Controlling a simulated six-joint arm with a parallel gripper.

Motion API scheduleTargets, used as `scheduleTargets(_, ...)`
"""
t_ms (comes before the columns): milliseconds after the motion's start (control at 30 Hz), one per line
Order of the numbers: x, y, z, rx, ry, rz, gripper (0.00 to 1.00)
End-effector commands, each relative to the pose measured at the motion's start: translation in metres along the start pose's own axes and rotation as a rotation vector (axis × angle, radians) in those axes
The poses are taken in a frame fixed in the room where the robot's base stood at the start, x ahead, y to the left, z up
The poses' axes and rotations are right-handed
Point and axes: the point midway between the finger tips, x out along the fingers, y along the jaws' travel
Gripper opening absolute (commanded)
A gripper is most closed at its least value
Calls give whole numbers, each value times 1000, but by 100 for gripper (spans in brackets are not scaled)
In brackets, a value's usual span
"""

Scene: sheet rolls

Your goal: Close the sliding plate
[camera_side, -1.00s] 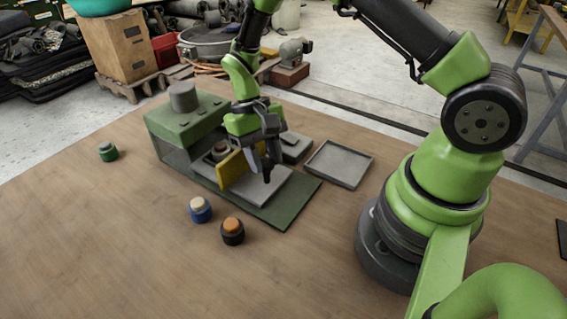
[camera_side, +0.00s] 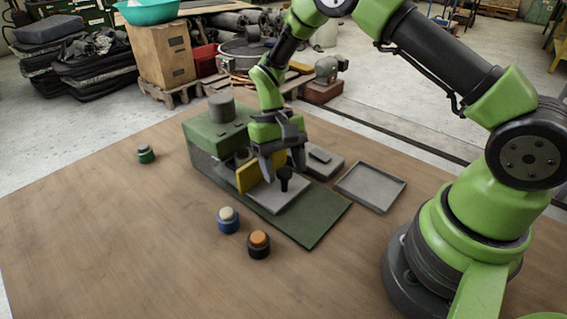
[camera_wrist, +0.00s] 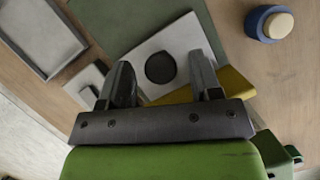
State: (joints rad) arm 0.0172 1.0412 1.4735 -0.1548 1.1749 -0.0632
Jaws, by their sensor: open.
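The sliding plate (camera_side: 290,200) is a light grey slab with an upright black knob (camera_side: 285,176), lying on a flat green base (camera_side: 310,225) in front of a green housing (camera_side: 205,140). A yellow panel (camera_side: 248,178) stands between the housing and the plate. My gripper (camera_side: 283,172) is open and points down over the plate, close to the knob. In the wrist view the knob (camera_wrist: 160,67) shows between the two fingertips (camera_wrist: 161,60), with a gap to each. I cannot tell the fingertips' height above the plate.
A shallow grey tray (camera_side: 393,205) and a grey block with a dark top (camera_side: 320,160) lie to the right. A blue pot (camera_side: 228,221), an orange-topped black pot (camera_side: 259,245) and a green pot (camera_side: 146,154) stand on the wooden table.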

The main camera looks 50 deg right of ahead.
Motion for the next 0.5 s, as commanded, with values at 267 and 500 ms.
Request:
scheduleTargets(267,-30,0,-1,1,7,-3,58)
scheduleTargets(500,-76,0,-1,0,6,-2,58)
